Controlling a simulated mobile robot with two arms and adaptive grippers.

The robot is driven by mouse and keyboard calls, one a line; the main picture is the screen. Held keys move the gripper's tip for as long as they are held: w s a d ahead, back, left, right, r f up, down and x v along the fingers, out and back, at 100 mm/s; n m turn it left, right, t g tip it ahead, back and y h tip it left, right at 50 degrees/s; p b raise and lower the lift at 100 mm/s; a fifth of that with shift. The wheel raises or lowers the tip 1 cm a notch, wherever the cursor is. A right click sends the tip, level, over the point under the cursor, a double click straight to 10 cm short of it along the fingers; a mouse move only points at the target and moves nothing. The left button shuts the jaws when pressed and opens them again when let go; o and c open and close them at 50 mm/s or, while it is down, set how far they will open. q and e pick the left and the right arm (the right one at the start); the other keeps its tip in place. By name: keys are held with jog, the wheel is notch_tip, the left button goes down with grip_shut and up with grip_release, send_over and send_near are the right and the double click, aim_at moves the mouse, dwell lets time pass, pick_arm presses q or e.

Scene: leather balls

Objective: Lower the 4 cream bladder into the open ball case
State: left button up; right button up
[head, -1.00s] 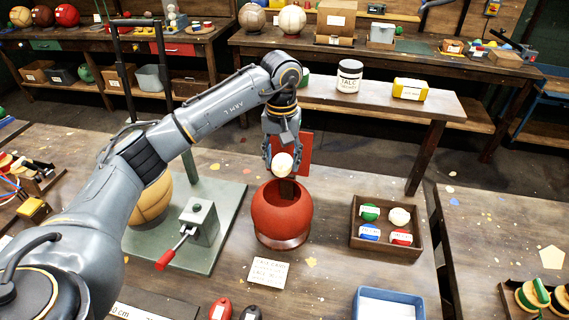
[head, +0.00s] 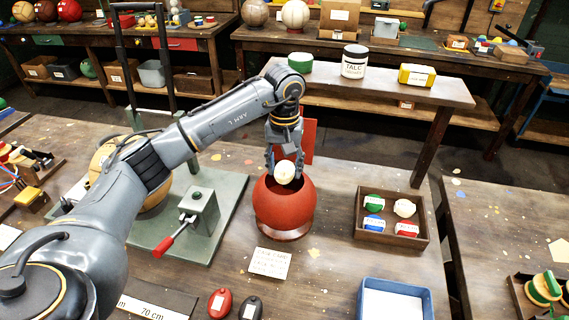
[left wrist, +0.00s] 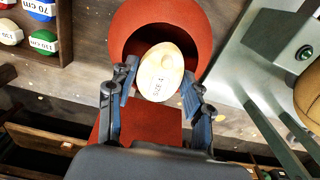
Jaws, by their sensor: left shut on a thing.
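A cream bladder (head: 285,172) is held between the fingers of my left gripper (head: 285,160). In the left wrist view the bladder (left wrist: 160,72) reads "SIZE 4" and sits between the two fingers of the gripper (left wrist: 158,100). The bladder is over the case's dark opening, at about rim height in the head view. In the left wrist view the case's rim (left wrist: 190,28) shows behind the bladder. My right gripper does not show.
A wooden tray (head: 361,238) with green, cream, blue and red bladders is to the right. A blue bin (head: 370,290) is at the front. A green clamp plate (head: 225,215) with a tan ball (head: 150,200) is left. A red upright panel (head: 309,135) stands behind the case.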

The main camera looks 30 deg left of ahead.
aim_at(285, 167)
pick_arm(q)
jog(key=shift+f+b, duration=1.45)
jog(key=shift+f, duration=0.5)
jog(key=shift+f+b, duration=2.05)
jog(key=shift+f, duration=0.5)
jog(key=o, duration=1.3)
jog(key=shift+c, duration=0.2)
jog(key=shift+r, duration=0.2)
notch_tip(285, 167, up, 12)
jog(key=shift+f, duration=0.2)
